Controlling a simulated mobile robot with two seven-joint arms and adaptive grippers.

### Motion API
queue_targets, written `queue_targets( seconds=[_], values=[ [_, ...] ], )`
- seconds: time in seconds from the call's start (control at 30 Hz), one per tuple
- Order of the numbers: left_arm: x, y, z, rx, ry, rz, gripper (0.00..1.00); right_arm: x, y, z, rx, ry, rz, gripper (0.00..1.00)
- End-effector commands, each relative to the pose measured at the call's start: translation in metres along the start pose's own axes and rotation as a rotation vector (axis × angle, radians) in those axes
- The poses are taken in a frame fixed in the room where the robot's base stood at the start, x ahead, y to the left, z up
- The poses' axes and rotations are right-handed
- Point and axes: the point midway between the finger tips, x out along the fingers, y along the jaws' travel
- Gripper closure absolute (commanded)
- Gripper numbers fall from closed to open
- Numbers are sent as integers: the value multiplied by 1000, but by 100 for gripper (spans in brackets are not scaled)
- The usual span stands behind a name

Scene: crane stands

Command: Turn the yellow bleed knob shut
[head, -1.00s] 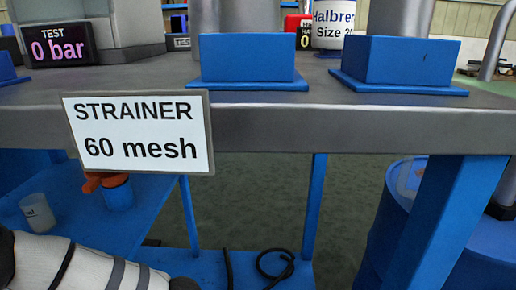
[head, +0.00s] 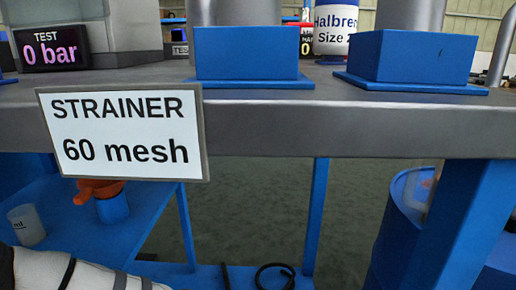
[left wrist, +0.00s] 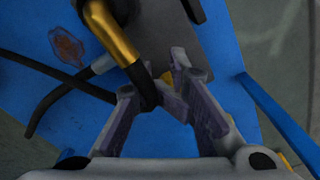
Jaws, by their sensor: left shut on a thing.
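In the left wrist view my left gripper (left wrist: 155,88) has its fingers closed in on a small yellow part (left wrist: 167,76), which I take to be the bleed knob. Only a sliver of it shows between the fingertips; the fingers and a dark hose end hide the rest. How far the knob is turned cannot be seen. In the head view my left arm shows at the bottom left, but its gripper and the knob are out of sight. My right gripper is in neither view.
A brass pipe (left wrist: 112,32) with a dark elbow comes down close beside the left finger. The bench edge (head: 270,133) carries a "STRAINER 60 mesh" sign (head: 122,130). A blue lower shelf (head: 155,208) holds a cup (head: 27,224). A display (head: 52,48) reads 0 bar.

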Motion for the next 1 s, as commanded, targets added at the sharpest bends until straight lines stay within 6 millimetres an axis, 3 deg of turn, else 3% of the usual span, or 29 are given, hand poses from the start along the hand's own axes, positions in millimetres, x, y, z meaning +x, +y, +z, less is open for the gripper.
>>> queue_targets(
  seconds=[0.27, 0.6, 1.0],
  values=[
    [-10, 3, 6, -1, 1, 1, 100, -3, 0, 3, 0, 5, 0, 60],
    [-64, 4, 6, -2, 2, 5, 100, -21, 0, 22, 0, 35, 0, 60],
    [-63, 3, 6, -27, -1, 0, 100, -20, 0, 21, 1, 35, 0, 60]
  ],
)
